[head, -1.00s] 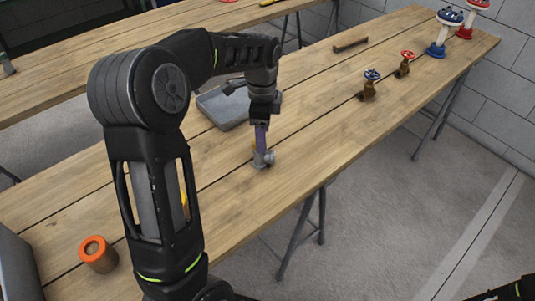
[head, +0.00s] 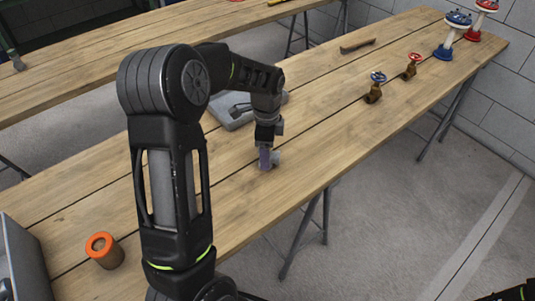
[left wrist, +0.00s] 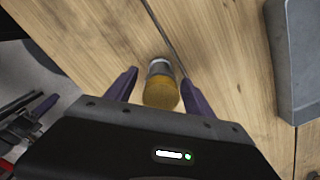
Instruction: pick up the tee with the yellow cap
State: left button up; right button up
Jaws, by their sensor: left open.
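The tee is a small grey fitting (head: 275,159) on the front bench, mostly hidden behind my left gripper in the head view. The left wrist view shows it with its yellow cap (left wrist: 160,93) facing the camera and its grey body (left wrist: 159,68) beyond. My left gripper (head: 266,158) points down at the tee. Its purple fingers (left wrist: 160,78) are open, one on each side of the capped tee, with gaps of wood showing between. Whether the tee touches a finger in the head view is hidden. My right gripper is not visible; only a dark arm part shows at bottom right.
A grey tray (head: 234,112) lies behind my left arm. Valves with a blue wheel (head: 375,88) and red wheel (head: 411,67) stand farther right. An orange-topped cylinder (head: 104,251) is at the near left. Bench space around the tee is clear.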

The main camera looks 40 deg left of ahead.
pick_arm(q)
jog(key=shift+f, duration=0.6)
jog(key=shift+c, duration=0.3)
grip_shut()
dwell(0.5)
